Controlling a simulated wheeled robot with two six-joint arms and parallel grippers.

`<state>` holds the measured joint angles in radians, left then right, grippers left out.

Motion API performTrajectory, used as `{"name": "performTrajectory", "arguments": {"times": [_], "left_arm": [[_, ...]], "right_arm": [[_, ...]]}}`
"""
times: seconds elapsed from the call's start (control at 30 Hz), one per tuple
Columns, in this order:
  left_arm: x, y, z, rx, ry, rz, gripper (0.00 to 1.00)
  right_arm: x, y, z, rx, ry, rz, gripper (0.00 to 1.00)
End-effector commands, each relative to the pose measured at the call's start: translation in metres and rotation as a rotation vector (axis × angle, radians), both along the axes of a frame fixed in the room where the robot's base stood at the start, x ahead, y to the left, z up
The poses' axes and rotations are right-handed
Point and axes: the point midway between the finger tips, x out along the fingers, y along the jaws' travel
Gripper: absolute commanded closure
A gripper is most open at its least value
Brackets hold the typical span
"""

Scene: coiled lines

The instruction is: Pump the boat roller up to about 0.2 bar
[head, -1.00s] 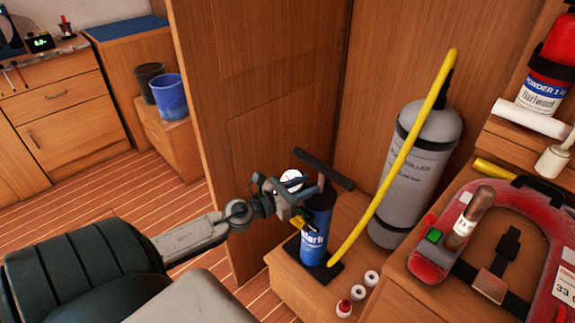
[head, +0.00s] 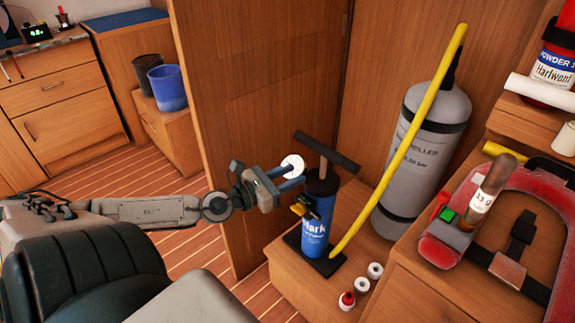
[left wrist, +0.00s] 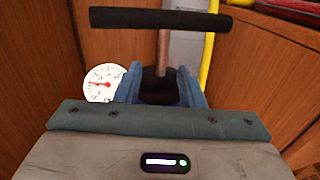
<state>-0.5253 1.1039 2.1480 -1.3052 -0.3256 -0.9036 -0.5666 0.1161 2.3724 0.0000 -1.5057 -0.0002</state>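The boat roller (head: 428,150) is a grey cylinder with dark bands, standing upright behind the pump. The blue hand pump (head: 316,225) stands on a black foot; its black T-handle (head: 327,152) is raised, with some rod showing. The handle also shows in the left wrist view (left wrist: 160,20). A yellow hose (head: 405,150) runs from the pump's base to the roller's top. My left gripper (head: 298,176) is beside the pump's top, below the handle. In the left wrist view its blue fingers are apart, with the rod beyond them. The white gauge (left wrist: 103,83) has a red needle pointing left; its figures are unreadable.
White and red caps (head: 362,284) lie right of the pump's foot. A red horseshoe-shaped float (head: 455,210) lies on the locker at right, below a red extinguisher (head: 560,50). A wooden panel (head: 262,120) stands behind my gripper.

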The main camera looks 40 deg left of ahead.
Motion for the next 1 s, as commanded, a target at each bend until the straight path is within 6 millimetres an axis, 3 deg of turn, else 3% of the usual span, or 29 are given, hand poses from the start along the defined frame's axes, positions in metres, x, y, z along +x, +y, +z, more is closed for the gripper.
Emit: {"name": "performTrajectory", "arguments": {"times": [0.23, 0.53, 0.6, 0.67, 0.83, 1.0], "left_arm": [[-0.006, -0.002, 0.0, -0.004, -0.004, -0.011, 0.65], [-0.007, -0.002, 0.001, -0.007, -0.005, -0.012, 0.65], [-0.007, -0.002, 0.001, -0.01, -0.006, -0.01, 0.55], [-0.008, -0.001, 0.001, -0.035, -0.005, 0.003, 0.53], [-0.017, 0.012, -0.001, -0.343, -0.003, 0.161, 0.53], [-0.044, 0.037, -0.029, -0.911, 0.01, 0.475, 0.53]], "right_arm": [[-0.006, 0.002, 0.018, -0.001, -0.013, 0.004, 0.64], [-0.006, 0.002, 0.02, -0.001, -0.014, 0.004, 0.64], [-0.006, 0.002, 0.02, -0.001, -0.014, 0.004, 0.64], [-0.006, 0.002, 0.02, -0.001, -0.014, 0.004, 0.64], [-0.006, 0.002, 0.02, -0.001, -0.014, 0.004, 0.64], [-0.006, 0.002, 0.02, -0.001, -0.014, 0.004, 0.64]]}}
